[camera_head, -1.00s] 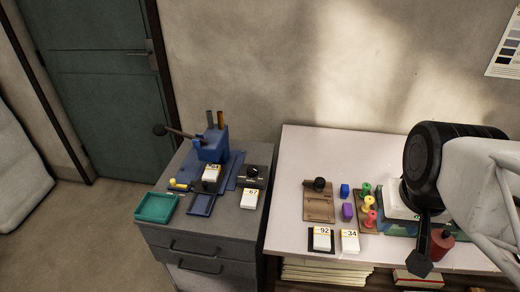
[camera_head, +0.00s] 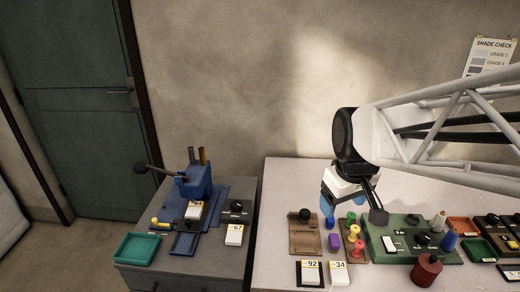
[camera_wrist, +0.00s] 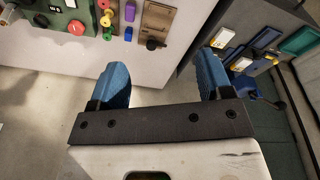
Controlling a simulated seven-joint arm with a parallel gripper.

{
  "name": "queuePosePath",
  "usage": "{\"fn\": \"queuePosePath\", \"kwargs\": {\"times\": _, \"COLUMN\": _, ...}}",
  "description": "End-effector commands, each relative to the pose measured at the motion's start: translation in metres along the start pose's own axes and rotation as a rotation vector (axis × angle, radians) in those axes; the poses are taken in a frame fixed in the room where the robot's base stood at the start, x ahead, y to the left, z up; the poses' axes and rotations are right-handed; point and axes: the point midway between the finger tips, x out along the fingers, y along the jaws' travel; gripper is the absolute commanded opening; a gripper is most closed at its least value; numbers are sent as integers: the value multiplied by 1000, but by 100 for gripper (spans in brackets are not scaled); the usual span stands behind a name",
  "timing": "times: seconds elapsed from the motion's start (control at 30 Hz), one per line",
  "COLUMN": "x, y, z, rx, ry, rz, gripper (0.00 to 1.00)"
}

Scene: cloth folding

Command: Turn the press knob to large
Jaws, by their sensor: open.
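The blue press (camera_head: 197,181) stands on the grey cabinet at the left, its long lever pointing up-left. A black knob (camera_head: 236,207) on a dark plate sits just right of the press; its markings are too small to read. My gripper (camera_head: 327,207) is over the white table, right of the press and clear of the knob. In the wrist view my gripper (camera_wrist: 162,68) shows two blue fingers wide apart with nothing between them. The press shows partly at the right of the wrist view (camera_wrist: 255,88); I cannot make out its knob there.
A teal tray (camera_head: 137,248) and white number cards (camera_head: 234,235) lie on the cabinet. The white table (camera_head: 275,215) holds a brown board (camera_head: 304,238) with another black knob, coloured pegs, a green panel (camera_head: 388,222) with more knobs, and a red canister (camera_head: 426,270). A gap separates cabinet and table.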

Motion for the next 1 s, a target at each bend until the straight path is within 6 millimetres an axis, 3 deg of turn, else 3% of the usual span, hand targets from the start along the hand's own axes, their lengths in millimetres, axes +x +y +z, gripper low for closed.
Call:
{"fn": "queuePosePath", "kwargs": {"times": 0.47, "x": 40, "y": -14, "z": -100, "rx": -342, "ry": -35, "rz": -34, "gripper": 73}}
{"fn": "queuePosePath", "kwargs": {"times": 1.0, "x": 107, "y": -52, "z": -205, "rx": -730, "ry": -66, "rz": -79, "gripper": 73}}
